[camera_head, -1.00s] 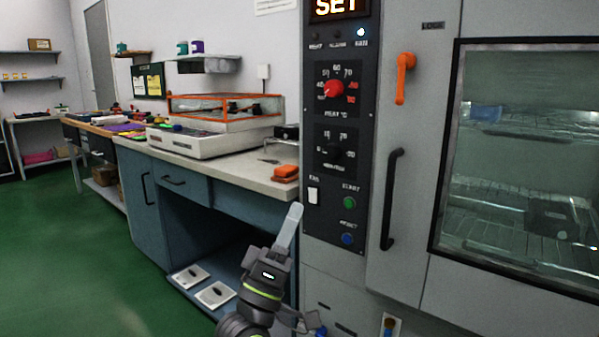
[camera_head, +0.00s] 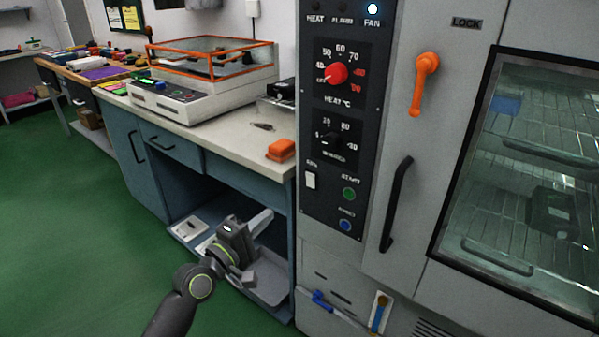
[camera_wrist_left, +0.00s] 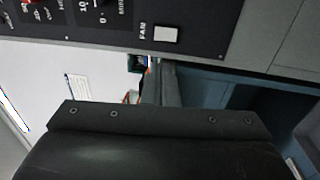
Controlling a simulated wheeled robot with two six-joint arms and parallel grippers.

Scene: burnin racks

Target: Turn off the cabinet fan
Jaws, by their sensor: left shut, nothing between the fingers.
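The cabinet's control panel (camera_head: 338,130) is dark and upright in the middle of the head view. Its white fan rocker switch (camera_head: 310,181) sits low on the panel's left side; it also shows, labelled FAN, in the left wrist view (camera_wrist_left: 165,34). The fan lamp (camera_head: 372,9) glows bluish white. My left gripper (camera_head: 266,217) is shut and empty, below and left of the switch, apart from it, in front of the bench's open lower space. In the left wrist view, its narrow fingers (camera_wrist_left: 160,72) point toward the panel's edge. My right gripper is out of view.
Near the switch are a green start button (camera_head: 349,194), a blue button (camera_head: 346,225) and a red heat knob (camera_head: 337,73). An orange door handle (camera_head: 424,84) and black pull (camera_head: 397,203) stand to the right. The bench (camera_head: 215,135) borders the panel's left side.

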